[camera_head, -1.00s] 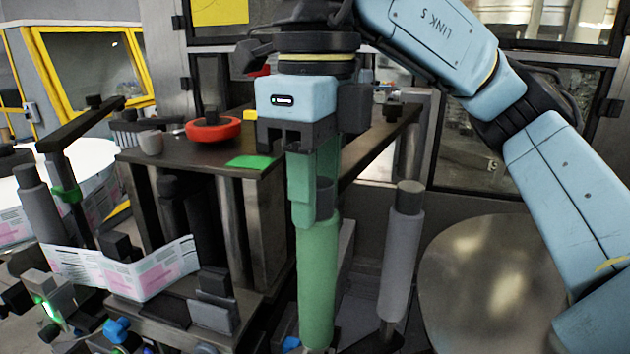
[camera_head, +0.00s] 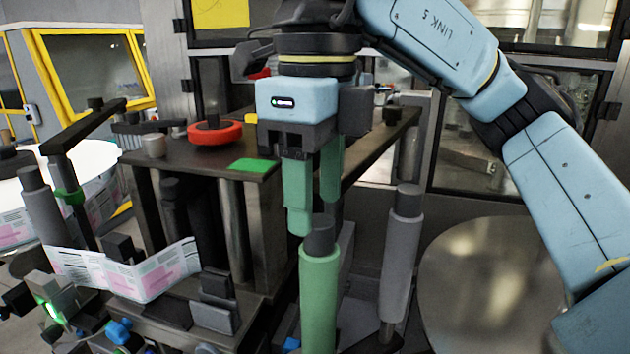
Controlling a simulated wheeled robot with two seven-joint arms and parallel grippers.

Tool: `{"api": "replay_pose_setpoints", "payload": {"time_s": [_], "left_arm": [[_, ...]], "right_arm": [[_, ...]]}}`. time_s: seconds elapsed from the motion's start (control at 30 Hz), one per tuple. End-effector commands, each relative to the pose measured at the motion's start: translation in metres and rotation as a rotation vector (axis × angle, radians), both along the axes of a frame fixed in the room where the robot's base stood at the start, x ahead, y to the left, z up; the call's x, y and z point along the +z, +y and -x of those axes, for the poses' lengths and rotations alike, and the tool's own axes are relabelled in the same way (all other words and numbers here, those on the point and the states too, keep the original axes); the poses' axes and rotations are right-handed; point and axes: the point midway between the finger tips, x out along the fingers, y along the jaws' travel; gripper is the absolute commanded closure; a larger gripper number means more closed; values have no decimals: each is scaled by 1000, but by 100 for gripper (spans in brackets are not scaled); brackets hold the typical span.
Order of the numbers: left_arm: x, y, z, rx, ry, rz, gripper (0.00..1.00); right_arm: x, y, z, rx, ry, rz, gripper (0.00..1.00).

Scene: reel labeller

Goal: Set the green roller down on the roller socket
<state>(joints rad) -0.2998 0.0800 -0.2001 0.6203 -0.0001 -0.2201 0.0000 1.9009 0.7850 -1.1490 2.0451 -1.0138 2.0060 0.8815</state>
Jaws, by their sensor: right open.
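The green roller (camera_head: 319,298) stands upright with a dark grey top end, at the lower middle of the head view. Its lower end runs down to the bottom edge, so the roller socket under it is hidden and I cannot tell how it is seated. My right gripper (camera_head: 316,210) points down with its two green fingers apart. It is open and empty, just above and slightly behind the roller's top. My left gripper is not in view.
A grey roller (camera_head: 402,260) stands to the right of the green one. A dark table (camera_head: 190,165) at left carries a red ring (camera_head: 214,132) and a green patch (camera_head: 254,165). A label web (camera_head: 135,275) runs at lower left. A round metal plate (camera_head: 490,285) lies at right.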

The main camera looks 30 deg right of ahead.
Motion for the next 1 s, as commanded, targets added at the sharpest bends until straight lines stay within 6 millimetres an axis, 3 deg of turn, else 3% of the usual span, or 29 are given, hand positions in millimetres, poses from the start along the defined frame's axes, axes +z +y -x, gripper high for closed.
{"api": "replay_pose_setpoints", "payload": {"time_s": [0.27, 0.8, 1.0], "left_arm": [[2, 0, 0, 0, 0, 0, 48], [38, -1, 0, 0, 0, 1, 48], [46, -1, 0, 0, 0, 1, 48]], "right_arm": [[8, -3, -2, -10, -11, 5, 36], [113, 3, 2, -4, -9, 3, 36], [133, 4, 2, -1, -4, 2, 36]]}}
